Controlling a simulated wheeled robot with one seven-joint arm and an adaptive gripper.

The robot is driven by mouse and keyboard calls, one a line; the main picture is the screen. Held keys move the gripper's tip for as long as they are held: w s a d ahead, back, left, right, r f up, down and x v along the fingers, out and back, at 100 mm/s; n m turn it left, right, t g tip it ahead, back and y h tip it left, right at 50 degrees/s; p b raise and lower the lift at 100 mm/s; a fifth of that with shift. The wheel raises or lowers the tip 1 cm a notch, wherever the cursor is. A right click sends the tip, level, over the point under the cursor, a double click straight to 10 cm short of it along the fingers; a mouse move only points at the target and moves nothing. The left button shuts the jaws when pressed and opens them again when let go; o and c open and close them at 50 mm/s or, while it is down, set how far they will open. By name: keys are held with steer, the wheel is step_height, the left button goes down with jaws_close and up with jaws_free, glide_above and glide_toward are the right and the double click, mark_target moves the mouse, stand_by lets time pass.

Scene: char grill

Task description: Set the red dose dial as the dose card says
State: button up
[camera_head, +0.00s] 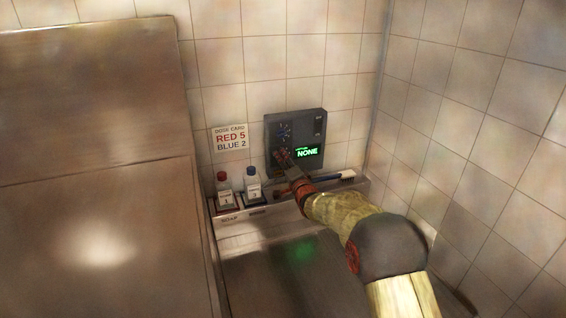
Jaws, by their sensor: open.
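The dose card (230,139) is on the tiled wall and reads "RED 5" and "BLUE 2". A blue dial (285,131) shows in the panel's upper left. My gripper (283,156) is open at the panel's lower left, below the blue dial. Something reddish shows at its fingertips, but the red dial is mostly hidden there and its setting cannot be read. I cannot tell whether the fingers touch it.
A shelf marked "SOAP" (231,219) runs below the panel. It holds a red-capped bottle (225,192), a blue-capped bottle (252,184) and a brush (334,178). A large metal surface (95,160) fills the left. A tiled side wall stands at the right.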

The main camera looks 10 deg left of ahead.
steer(key=v, duration=1.2)
stand_by(0.4)
